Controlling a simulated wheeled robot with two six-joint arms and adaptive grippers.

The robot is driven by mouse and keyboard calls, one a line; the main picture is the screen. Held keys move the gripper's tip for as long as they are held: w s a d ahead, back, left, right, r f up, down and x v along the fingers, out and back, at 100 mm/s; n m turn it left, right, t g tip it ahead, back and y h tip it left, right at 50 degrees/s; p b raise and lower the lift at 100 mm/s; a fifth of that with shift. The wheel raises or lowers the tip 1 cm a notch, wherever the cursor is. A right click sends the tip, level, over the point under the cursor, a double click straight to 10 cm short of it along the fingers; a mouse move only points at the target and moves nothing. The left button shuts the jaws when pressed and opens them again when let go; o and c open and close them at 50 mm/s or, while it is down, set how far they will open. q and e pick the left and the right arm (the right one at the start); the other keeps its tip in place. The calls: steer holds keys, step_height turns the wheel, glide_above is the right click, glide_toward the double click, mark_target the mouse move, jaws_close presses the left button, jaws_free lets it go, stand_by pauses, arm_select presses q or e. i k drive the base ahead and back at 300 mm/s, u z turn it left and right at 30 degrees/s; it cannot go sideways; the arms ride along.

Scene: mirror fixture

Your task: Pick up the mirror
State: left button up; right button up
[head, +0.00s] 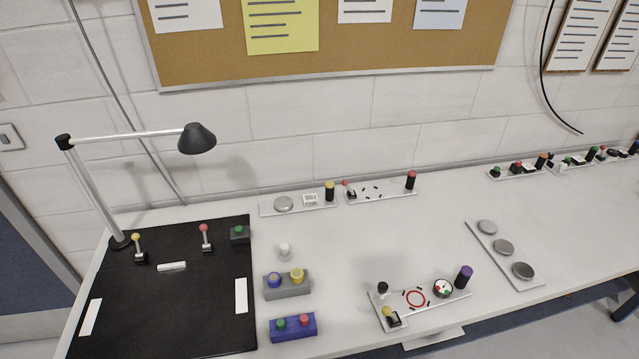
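No object in the head view is clearly recognisable as the mirror. One disc (284,204) lies on a thin plate (266,209) near the wall. Neither my left nor my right gripper is in view.
A black mat (195,310) with levers and white bars covers the white table's (360,240) left end. A lamp (197,138) overhangs it. The table's middle is clear.

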mark_target(502, 246)
steer(key=z, duration=2.5)
steer(key=i, duration=1.4)
steer(key=u, duration=2.95)
